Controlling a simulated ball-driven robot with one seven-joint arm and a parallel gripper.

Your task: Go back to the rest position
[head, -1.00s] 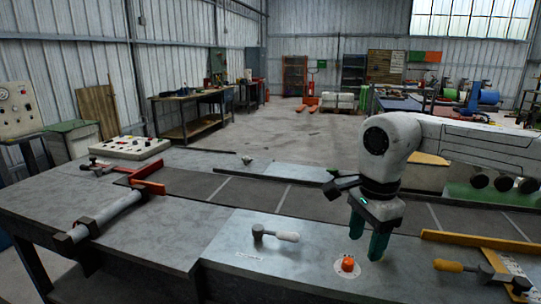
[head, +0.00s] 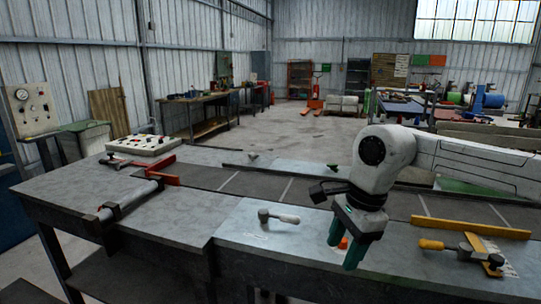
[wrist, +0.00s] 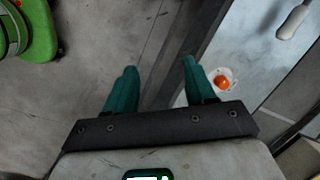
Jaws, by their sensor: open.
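My gripper (head: 340,242) has teal fingers and hangs open and empty near the front edge of the grey workbench (head: 250,232). In the wrist view my gripper (wrist: 157,78) shows its two fingers spread apart with nothing between them, over the floor. An orange round object (head: 343,243) sits on a white disc on the bench, partly hidden behind a finger in the head view. The orange object also shows in the wrist view (wrist: 222,82), right of the fingers and apart from them.
A white-handled tool (head: 279,217) lies left of my gripper. A yellow-handled tool (head: 445,246) and a yellow bar (head: 470,229) lie to the right. A red clamp (head: 165,172) and a control box (head: 143,145) stand at the left. Green equipment (wrist: 38,30) shows at the wrist view's upper left.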

